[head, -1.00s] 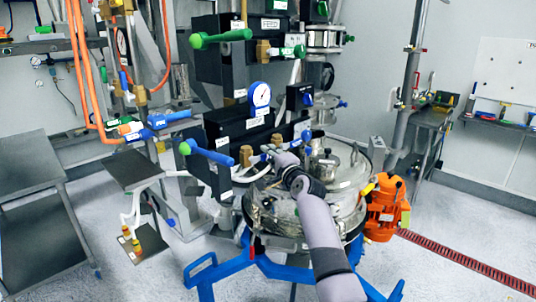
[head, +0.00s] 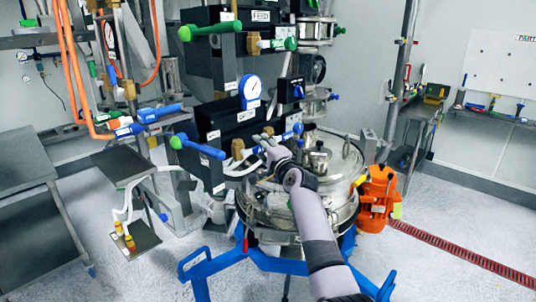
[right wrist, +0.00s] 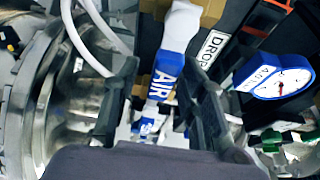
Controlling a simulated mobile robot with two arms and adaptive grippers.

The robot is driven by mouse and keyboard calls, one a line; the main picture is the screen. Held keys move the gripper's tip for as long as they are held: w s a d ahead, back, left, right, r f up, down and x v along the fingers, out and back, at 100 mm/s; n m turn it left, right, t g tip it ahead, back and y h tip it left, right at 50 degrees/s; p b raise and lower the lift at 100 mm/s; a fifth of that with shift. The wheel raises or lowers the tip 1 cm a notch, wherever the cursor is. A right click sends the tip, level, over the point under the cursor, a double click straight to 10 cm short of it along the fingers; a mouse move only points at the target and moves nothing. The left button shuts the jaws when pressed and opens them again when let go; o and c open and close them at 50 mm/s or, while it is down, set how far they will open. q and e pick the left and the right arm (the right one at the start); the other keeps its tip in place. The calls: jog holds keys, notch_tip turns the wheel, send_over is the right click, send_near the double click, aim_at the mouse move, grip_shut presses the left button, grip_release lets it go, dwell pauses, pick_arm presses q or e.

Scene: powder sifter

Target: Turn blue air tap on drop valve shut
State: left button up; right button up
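The blue air tap (right wrist: 165,72) has a white and blue lever lettered AIR. In the right wrist view it runs between the two dark fingers of my right gripper (right wrist: 160,98). The fingers stand apart with gaps beside the lever, so the gripper looks open around it. In the head view my right gripper (head: 266,139) is at the front of the drop valve's black box, and the tap's blue end (head: 296,129) shows to its right. The DROP label (right wrist: 213,48) is beside the tap. Part of the lever is hidden by my gripper. My left gripper is not in view.
A blue pressure gauge (head: 250,90) sits above the tap. A long blue handle (head: 200,148) with a green knob sticks out left. A steel vessel (head: 335,180) on a blue frame is below. A white hose (right wrist: 82,40) passes close to the gripper.

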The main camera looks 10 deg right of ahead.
jog(key=v, duration=1.1)
jog(key=shift+s, duration=0.4)
jog(key=s+f+n+g+h+b, duration=0.1)
jog(key=s+f+n+g, duration=0.25)
jog(key=f, duration=1.55)
jog(key=s+f+n+g+h+b, duration=0.1)
jog(key=s+f+n+g, duration=0.2)
jog(key=f, duration=1.6)
jog(key=s+f+n+g, duration=0.1)
jog(key=s+f, duration=0.5)
jog(key=f, duration=0.2)
jog(key=s+f+n+g, duration=0.1)
jog(key=s+f+g, duration=0.1)
jog(key=s+f, duration=0.5)
jog(key=s+d+f+n+g+h+b, duration=0.2)
jog(key=s+f+n+g, duration=0.15)
jog(key=s+f, duration=1.45)
jog(key=s+d+f+n+g, duration=0.1)
jog(key=s+f+n, duration=0.1)
jog(key=s, duration=0.7)
jog(key=s+d+f+n+g, duration=0.1)
jog(key=s+f+n, duration=0.1)
jog(key=s, duration=0.7)
jog(key=s+d+f+n+g+b, duration=0.1)
jog(key=s+f, duration=0.3)
jog(key=s, duration=0.5)
jog(key=shift+s+d+n, duration=0.35)
jog(key=shift+s+n, duration=0.05)
jog(key=shift+n, duration=0.1)
